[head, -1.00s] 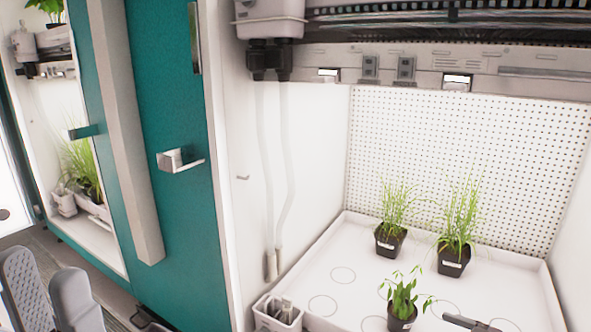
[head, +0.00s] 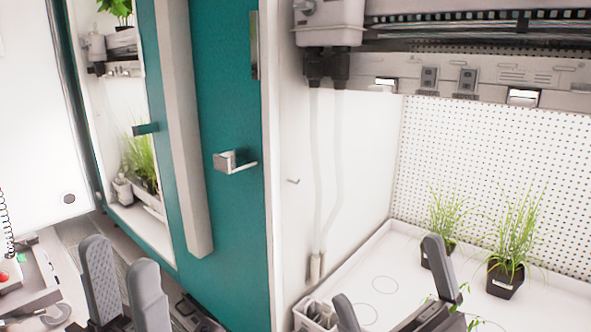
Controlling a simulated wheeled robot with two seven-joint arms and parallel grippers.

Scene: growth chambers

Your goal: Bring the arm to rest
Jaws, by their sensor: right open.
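My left gripper (head: 121,255) is at the lower left in the head view, pointing up, with a gap between its two grey fingers and nothing in it. My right gripper (head: 387,270) is at the lower right, in front of the chamber's white tray (head: 347,267). Its fingers are spread wide and nothing is held between them. The lower parts of both grippers are cut off by the bottom edge.
Two grassy potted plants (head: 505,277) (head: 437,250) stand on the tray. A leafy plant (head: 474,325) is partly hidden near my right gripper. A white caddy (head: 304,311) stands at the tray's left corner. A teal door (head: 232,95) with a handle stands at centre left.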

